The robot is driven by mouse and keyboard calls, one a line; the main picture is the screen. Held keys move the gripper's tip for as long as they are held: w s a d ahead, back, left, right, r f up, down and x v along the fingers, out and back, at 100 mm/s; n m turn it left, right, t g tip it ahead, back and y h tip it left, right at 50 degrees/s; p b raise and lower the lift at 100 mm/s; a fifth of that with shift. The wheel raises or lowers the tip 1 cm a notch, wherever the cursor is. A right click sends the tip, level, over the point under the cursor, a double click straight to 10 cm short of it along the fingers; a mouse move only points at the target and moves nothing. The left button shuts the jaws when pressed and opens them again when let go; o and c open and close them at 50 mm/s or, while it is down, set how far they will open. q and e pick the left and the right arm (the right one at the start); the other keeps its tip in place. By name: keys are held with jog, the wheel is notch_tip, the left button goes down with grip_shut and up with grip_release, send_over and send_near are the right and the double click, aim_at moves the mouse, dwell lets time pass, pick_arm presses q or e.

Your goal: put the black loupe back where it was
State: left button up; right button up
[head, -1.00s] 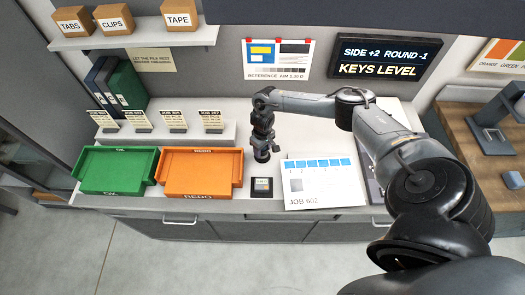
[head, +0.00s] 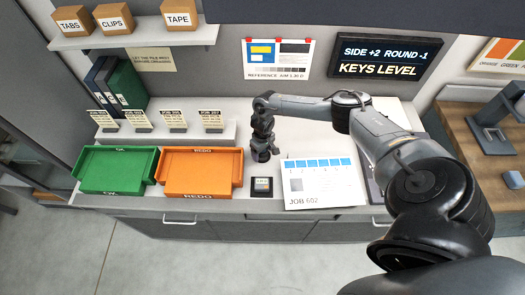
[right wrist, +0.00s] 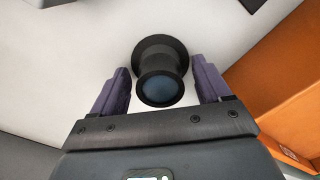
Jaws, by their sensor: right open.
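The black loupe (right wrist: 161,62) shows in the right wrist view, with a wide round rim and a dark bluish lens. It appears to stand on a pale surface. My right gripper (right wrist: 162,88) is open, with one purple finger on each side of the loupe and a visible gap at both sides. In the head view my right gripper (head: 262,148) points down at the counter, just right of the orange tray; the loupe is hard to separate from the dark fingers there. My left gripper is not in view.
The orange REDO tray (head: 201,188) and green OK tray (head: 117,185) stand to the left. A small dark square block (head: 262,187) lies in front of my right gripper. The JOB 602 sheet (head: 322,194) lies to the right. Small cards stand on a ledge (head: 185,137) behind.

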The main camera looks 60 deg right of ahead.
jog(key=shift+r, duration=0.1)
jog(key=shift+r, duration=0.2)
notch_tip(320, 180, up, 12)
jog(key=shift+f+p, duration=0.15)
jog(key=shift+p, duration=0.2)
dwell(0.3)
